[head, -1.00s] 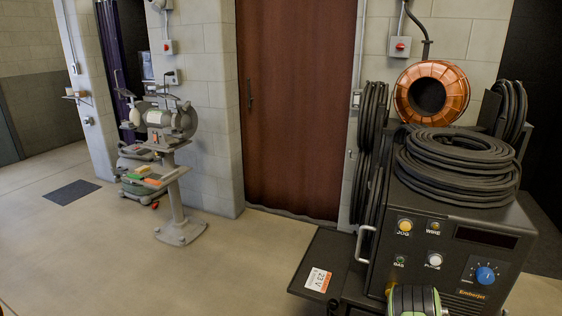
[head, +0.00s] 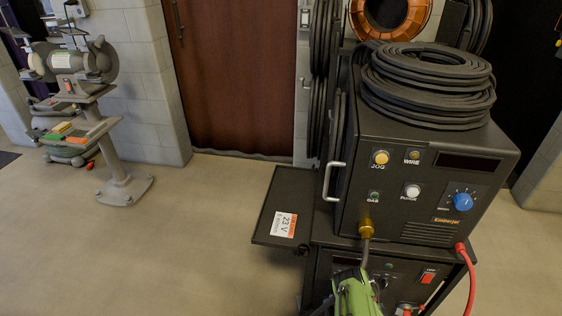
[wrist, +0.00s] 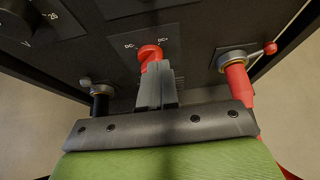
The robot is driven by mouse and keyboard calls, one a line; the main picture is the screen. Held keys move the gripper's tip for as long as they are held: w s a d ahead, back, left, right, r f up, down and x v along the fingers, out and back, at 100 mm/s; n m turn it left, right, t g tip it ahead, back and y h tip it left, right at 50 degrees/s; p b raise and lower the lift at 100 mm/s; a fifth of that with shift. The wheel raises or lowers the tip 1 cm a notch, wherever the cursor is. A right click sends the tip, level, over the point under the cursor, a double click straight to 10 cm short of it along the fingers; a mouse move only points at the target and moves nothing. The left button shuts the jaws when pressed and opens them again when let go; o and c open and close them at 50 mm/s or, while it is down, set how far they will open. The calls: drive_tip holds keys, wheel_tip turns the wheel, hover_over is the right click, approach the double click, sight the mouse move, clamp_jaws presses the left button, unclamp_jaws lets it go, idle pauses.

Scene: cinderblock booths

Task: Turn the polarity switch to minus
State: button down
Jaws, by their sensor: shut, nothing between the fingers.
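The polarity switch (wrist: 150,52) is a red knob on a dark panel, in the upper middle of the wrist view, with a DC- mark to its left and a DC+ mark to its right. My gripper (wrist: 158,72) is shut and empty, its grey fingertips right up at the knob and covering its lower part. I cannot tell whether they touch, nor exactly where the knob points. In the head view, my green gripper body (head: 357,297) is low in front of the welder; its fingers and the polarity switch cannot be made out there.
A black-cable socket (wrist: 100,90) and a red-cable plug (wrist: 238,80) flank the switch. A dark dial (wrist: 25,22) is at upper left. The welder (head: 400,215) has a blue knob (head: 462,202), a brass fitting (head: 367,228) and a side shelf (head: 272,215).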

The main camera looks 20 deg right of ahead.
drive_tip(key=shift+w+d+b, duration=0.2)
drive_tip(key=shift+w+d, duration=0.2)
drive_tip(key=shift+w, duration=0.3)
drive_tip(key=shift+w+d+b, duration=0.2)
drive_tip(key=shift+w+d, duration=0.2)
drive_tip(key=shift+w, duration=0.3)
drive_tip(key=shift+f, duration=0.1)
drive_tip(key=shift+w+a, duration=0.1)
drive_tip(key=shift+a, duration=0.1)
drive_tip(key=shift+w+a, duration=0.3)
drive_tip(key=shift+a, duration=0.2)
drive_tip(key=shift+w+a, duration=0.25)
drive_tip(key=shift+a, duration=0.45)
